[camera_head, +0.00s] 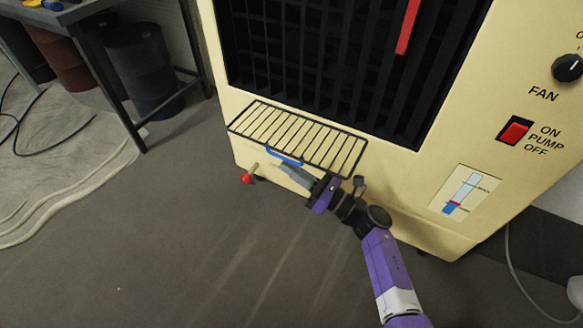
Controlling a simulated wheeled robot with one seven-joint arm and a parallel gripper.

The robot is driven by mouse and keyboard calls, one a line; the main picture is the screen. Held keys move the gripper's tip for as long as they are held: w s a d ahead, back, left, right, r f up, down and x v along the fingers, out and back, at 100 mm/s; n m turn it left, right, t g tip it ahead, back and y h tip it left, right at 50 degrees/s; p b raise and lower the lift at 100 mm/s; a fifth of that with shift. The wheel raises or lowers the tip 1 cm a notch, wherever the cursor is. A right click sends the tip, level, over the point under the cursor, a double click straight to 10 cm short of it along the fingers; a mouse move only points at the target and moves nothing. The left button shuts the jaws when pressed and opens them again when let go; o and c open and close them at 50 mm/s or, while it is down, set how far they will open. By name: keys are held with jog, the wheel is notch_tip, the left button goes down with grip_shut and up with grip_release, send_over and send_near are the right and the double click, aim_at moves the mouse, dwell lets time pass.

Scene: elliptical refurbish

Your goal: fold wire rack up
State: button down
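The wire rack (311,147) is a dark frame with several parallel bars, attached low on the front of the cream cooler, below the black grille. It sticks out from the panel, and its front edge carries a blue strip (284,157). My gripper (283,168) is just below and in front of that strip, with its grey fingers pointing up and left towards it. I cannot tell whether the fingers touch the rack or how far apart they are.
The cream cooler (400,176) has a black grille (330,60) with a red strip, a red pump switch (515,131) and a fan knob (567,68). A red-tipped valve (247,178) juts out beside my gripper. A table (105,75) and barrels stand left. The floor in front is clear.

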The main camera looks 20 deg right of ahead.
jog(key=r+m+p, duration=0.1)
jog(key=r, duration=0.1)
notch_tip(320, 180, up, 17)
jog(key=m+h+p, duration=0.5)
jog(key=m+p, duration=1.3)
jog(key=p, duration=0.8)
send_over(290, 141)
jog(key=d, duration=0.4)
jog(key=shift+w+d+r+n+g+p, duration=0.1)
jog(key=shift+w+d+n+g+p, duration=0.2)
jog(key=shift+w+d+g+p, duration=0.2)
jog(key=shift+r, duration=0.1)
